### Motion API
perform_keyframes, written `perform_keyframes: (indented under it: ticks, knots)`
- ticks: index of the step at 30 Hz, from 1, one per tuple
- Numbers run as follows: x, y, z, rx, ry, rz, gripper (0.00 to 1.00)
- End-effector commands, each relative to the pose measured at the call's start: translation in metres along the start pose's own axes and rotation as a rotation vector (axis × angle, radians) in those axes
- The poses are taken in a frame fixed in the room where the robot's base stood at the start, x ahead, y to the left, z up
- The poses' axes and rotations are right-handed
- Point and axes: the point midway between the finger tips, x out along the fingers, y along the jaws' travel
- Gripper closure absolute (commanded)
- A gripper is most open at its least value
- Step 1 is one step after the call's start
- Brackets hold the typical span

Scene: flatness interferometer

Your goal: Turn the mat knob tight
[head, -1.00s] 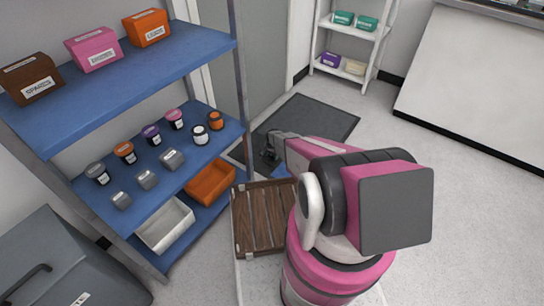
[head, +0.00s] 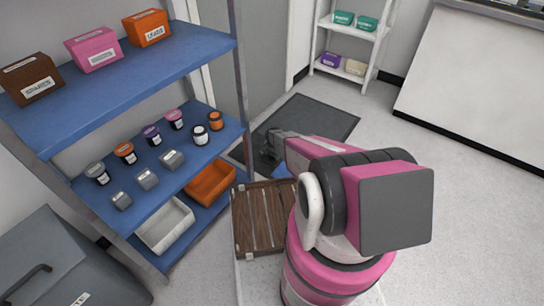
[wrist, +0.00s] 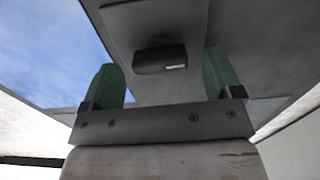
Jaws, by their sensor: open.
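A black, rounded block with a small pale mark (wrist: 160,58), perhaps the mat knob, shows in the wrist view on a dark grey panel (wrist: 140,25). My gripper (wrist: 162,78) is open, with one green finger to each side of the block in the picture. I cannot tell whether either finger touches it. In the head view my gripper (head: 270,146) is small, beyond the pink forearm, over the near left part of the dark floor mat (head: 325,118). The knob cannot be made out there.
A blue shelf unit (head: 130,85) with boxes, jars and bins stands close on the left. A wooden slatted crate (head: 246,222) lies beside my base. A white rack (head: 345,62) stands at the back. Pale floor is clear to the right (head: 470,200).

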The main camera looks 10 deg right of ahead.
Motion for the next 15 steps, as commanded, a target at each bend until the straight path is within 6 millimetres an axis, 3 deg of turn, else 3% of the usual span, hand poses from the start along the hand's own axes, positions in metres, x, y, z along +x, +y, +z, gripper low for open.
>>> perform_keyframes:
  ticks: [15]
  knots:
    - [-0.088,0.001,0.001,0.000,0.001,0.000,0.15]
